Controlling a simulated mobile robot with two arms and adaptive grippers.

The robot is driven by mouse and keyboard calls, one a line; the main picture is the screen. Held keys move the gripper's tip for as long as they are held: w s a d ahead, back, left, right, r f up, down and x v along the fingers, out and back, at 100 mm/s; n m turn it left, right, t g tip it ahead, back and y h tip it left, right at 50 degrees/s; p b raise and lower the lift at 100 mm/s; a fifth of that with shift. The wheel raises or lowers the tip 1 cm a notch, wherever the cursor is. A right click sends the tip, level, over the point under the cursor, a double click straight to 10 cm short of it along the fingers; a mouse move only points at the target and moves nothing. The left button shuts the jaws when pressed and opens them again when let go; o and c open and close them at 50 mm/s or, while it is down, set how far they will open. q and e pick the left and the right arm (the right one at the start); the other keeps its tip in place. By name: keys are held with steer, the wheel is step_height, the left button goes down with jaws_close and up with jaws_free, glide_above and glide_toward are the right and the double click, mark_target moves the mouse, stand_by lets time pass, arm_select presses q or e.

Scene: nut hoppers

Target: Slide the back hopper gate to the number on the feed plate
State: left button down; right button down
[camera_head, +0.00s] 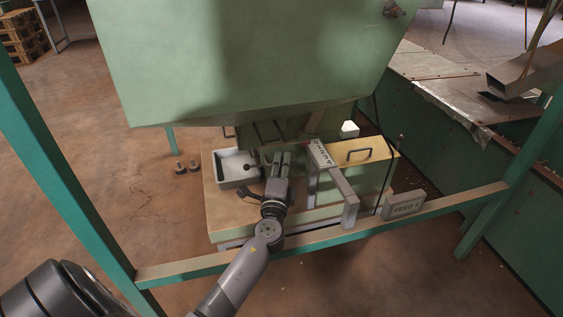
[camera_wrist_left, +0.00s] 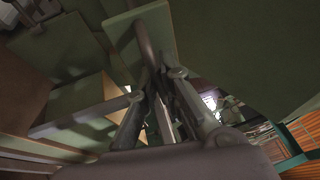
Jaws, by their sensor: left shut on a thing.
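The big green hopper (camera_head: 235,60) fills the upper middle of the head view. My left gripper (camera_head: 283,155) is under its lower edge, shut on a narrow part of the gate mechanism. In the left wrist view, a dark bar (camera_wrist_left: 143,42) runs down between the fingers of the gripper (camera_wrist_left: 160,85), beside a green plate (camera_wrist_left: 150,28). The gate itself and its scale are mostly hidden by the hopper and gripper. The feed plate (camera_head: 404,205) stands at the front right and appears to read FEED 4. My right gripper is out of view.
A grey tray (camera_head: 237,170) is left of my gripper. A lettered grey plate (camera_head: 321,155) and a yellow-topped box with a handle (camera_head: 368,151) are to its right. A green frame rail (camera_head: 335,236) crosses in front; a post (camera_head: 60,150) stands left.

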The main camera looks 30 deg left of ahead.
arm_select(q)
steer(key=s+d+b, duration=0.1)
steer(key=s+d, duration=0.5)
steer(key=d, duration=0.1)
steer(key=shift+s+d+f+b, duration=0.2)
steer(key=shift+d+b, duration=0.1)
steer(key=shift+d, duration=0.05)
steer(key=c, duration=2.2)
jaws_free()
steer(key=shift+o, duration=1.4)
steer(key=shift+s+r, duration=0.1)
steer(key=shift+o, duration=1)
steer(key=v, duration=1.2)
